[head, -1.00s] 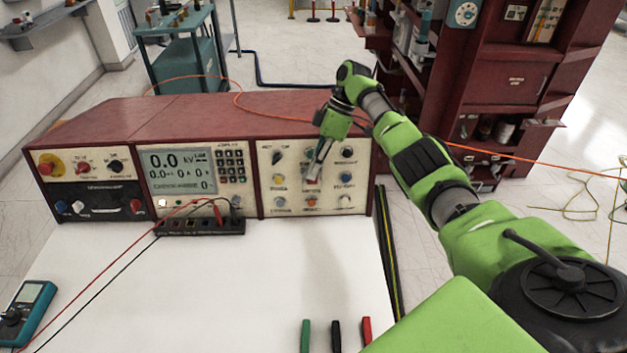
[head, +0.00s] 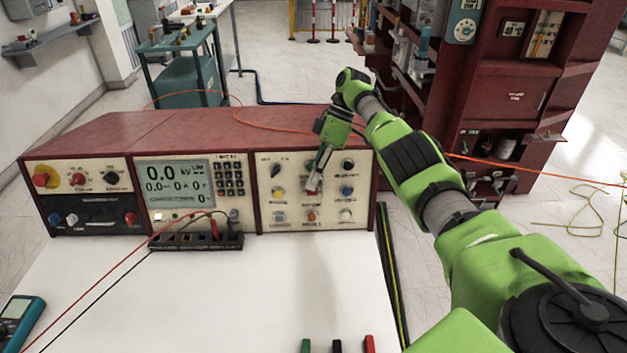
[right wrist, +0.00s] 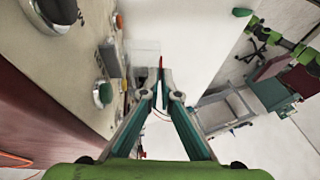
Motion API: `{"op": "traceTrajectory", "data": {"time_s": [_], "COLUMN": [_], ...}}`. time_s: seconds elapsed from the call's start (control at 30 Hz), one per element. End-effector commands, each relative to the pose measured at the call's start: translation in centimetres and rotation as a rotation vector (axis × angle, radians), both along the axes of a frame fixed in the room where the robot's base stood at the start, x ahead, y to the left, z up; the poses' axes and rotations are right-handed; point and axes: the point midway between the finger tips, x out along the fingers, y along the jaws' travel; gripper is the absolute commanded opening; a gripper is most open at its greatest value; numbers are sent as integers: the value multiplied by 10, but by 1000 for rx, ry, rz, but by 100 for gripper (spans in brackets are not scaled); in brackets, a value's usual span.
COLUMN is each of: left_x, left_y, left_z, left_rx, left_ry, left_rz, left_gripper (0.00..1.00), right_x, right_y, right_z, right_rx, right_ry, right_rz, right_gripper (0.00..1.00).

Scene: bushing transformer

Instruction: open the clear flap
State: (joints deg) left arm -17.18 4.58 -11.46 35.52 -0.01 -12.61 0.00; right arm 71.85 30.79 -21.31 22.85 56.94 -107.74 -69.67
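My right gripper (head: 314,190) points down in front of the right-hand control panel (head: 262,217) of the red console, over its middle column of controls. In the right wrist view its two fingers (right wrist: 157,82) come close together at the tips with a narrow gap between them. Whether they hold anything is unclear. A thin red shape shows behind the tips. In the head view the flap cannot be made out, and the gripper covers the control behind it. My left gripper is out of view.
A black terminal strip (head: 195,242) with red and black leads stands before the console. The white tabletop (head: 250,300) is mostly clear.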

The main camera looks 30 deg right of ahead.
Motion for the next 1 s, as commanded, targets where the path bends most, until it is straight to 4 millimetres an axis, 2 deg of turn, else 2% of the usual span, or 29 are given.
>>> {"op": "traceTrajectory", "data": {"time_s": [0.03, 0.07, 0.47, 0.63, 0.83, 1.0], "left_x": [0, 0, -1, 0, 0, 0], "left_y": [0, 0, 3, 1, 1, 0], "left_z": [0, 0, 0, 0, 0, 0], "left_rx": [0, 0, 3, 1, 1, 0], "left_ry": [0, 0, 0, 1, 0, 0], "left_rz": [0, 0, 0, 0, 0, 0], "left_gripper": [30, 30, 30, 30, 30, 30], "right_x": [0, 0, 0, 1, 2, 1], "right_y": [1, 1, 0, 0, 0, 0], "right_z": [0, 0, 4, 29, 76, 90], "right_rx": [0, 0, 0, 0, -1, -3], "right_ry": [0, 0, -2, -5, -5, -1], "right_rz": [0, 0, 0, 1, 0, 1], "right_gripper": [0, 10, 10, 10, 10, 10]}}
